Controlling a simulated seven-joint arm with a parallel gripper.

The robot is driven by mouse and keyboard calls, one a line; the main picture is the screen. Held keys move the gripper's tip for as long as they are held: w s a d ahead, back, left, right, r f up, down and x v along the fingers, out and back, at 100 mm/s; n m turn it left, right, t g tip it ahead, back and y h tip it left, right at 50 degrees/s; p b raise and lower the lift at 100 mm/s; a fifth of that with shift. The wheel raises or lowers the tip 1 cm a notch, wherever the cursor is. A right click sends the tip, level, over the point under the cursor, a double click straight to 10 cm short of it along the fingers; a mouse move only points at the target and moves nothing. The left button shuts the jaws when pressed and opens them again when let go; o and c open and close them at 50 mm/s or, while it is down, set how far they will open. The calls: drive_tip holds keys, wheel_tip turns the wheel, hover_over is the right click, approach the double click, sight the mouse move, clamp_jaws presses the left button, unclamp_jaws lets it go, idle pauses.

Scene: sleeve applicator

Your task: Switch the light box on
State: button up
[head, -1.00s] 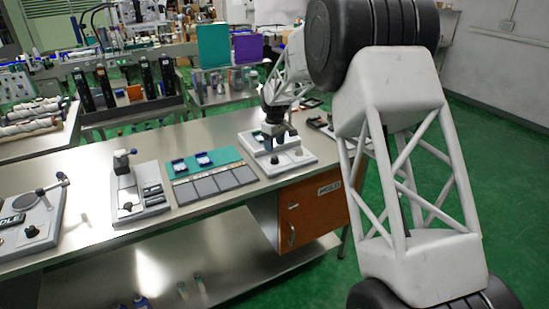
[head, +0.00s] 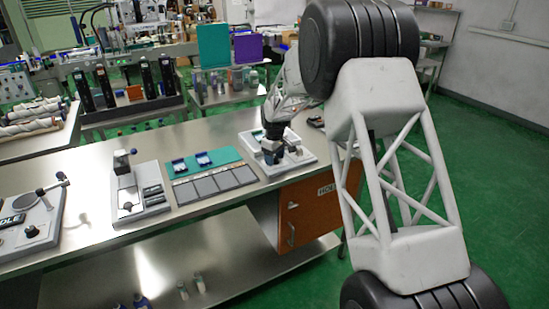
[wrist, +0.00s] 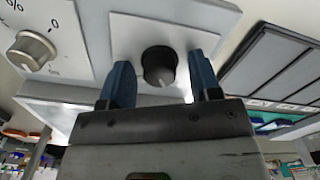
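A white box-shaped unit (head: 302,164), which I take to be the light box, stands at the right end of the steel bench. In the wrist view a black round knob (wrist: 159,66) sits on its pale square plate (wrist: 125,33). A second, light-coloured dial (wrist: 32,50) with a "%" mark and a "0" is to the left. My gripper (wrist: 161,82) is open, with its blue fingers on either side of the black knob and small gaps showing. In the head view my gripper (head: 271,154) is low over the unit's front and hides that knob. Any lit state cannot be told.
Grey panels (head: 217,182) and a teal mat (head: 228,154) with small blue-edged items lie left of the unit. Another grey device (head: 138,195) stands farther left. An orange cabinet (head: 306,211) is below the bench.

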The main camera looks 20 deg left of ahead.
drive_tip(key=c, duration=0.9)
drive_tip(key=shift+o, duration=0.3)
drive_tip(key=shift+m, duration=0.5)
drive_tip(key=m, duration=0.9)
drive_tip(key=shift+m, duration=2)
drive_tip(key=o, duration=0.9)
